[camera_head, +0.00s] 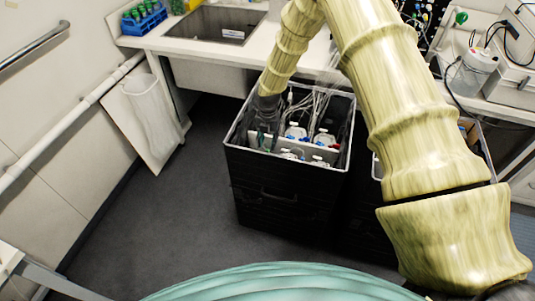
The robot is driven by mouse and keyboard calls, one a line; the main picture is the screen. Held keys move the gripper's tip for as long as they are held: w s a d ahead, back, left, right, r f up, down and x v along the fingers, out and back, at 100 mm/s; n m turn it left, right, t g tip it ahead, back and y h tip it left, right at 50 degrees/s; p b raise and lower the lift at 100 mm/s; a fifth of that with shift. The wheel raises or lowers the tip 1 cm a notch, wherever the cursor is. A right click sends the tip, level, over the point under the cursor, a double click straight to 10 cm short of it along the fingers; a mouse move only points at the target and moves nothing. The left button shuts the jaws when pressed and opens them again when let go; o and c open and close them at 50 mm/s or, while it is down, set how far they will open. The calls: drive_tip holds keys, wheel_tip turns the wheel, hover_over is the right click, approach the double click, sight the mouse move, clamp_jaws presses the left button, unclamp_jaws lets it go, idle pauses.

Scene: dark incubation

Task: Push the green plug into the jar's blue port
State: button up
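My arm comes in from the right and bends down to my gripper (266,127), which is dark and small in this view. It is inside the left part of an open black crate (285,192) with a pale rim. I cannot tell whether its fingers are open or shut, or whether they hold anything. White-capped jars with blue and red fittings stand in the crate, including a rear-left jar (295,131), a rear-right jar (323,138) and a front jar (318,161). The rear-left jar is just right of my gripper. I cannot make out a green plug there.
Thin pale tubes (318,100) rise from the crate's back. A second crate (473,140) is partly hidden behind my arm. A counter with a sink (215,22) is behind. A green knob-like thing (461,17) shows at upper right. Grey floor is clear at left.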

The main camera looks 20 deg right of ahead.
drive_tip(key=shift+s+f, duration=0.15)
drive_tip(key=shift+f, duration=0.45)
drive_tip(key=shift+f+b, duration=1.45)
drive_tip(key=shift+f, duration=0.9)
clamp_jaws()
drive_tip(key=shift+r, duration=0.2)
drive_tip(key=shift+r+p, duration=0.3)
drive_tip(key=shift+r, duration=0.35)
drive_tip(key=shift+r, duration=0.1)
drive_tip(key=shift+r+p, duration=1)
drive_tip(key=shift+r, duration=0.9)
